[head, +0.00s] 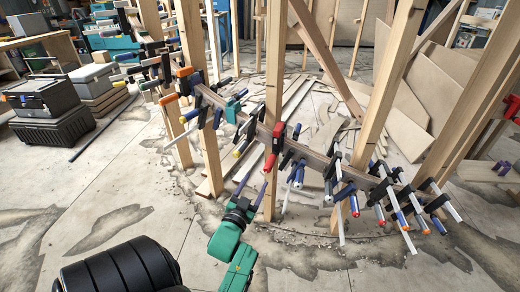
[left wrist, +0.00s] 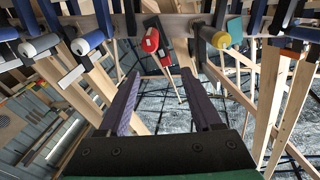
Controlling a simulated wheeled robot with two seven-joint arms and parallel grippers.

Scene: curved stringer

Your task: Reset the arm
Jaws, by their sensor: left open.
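My left gripper (head: 253,186), on a green arm, is in the lower middle of the head view, in front of the curved stringer (head: 232,106). In the left wrist view its two purple fingers (left wrist: 160,75) are apart with nothing between them. A red clamp (head: 276,138) sits on the stringer just beyond the fingertips. In the left wrist view the red clamp (left wrist: 151,42) shows ahead of the gap, and I cannot tell whether a finger touches it. My right gripper is not in view.
Several blue-handled clamps (head: 299,174) line the stringer on the right. Wooden posts (head: 270,90) stand close around the gripper. Black cases (head: 45,108) stand at the left. Loose boards (head: 405,115) lie behind the frame. The concrete floor in front (head: 340,270) is mostly free.

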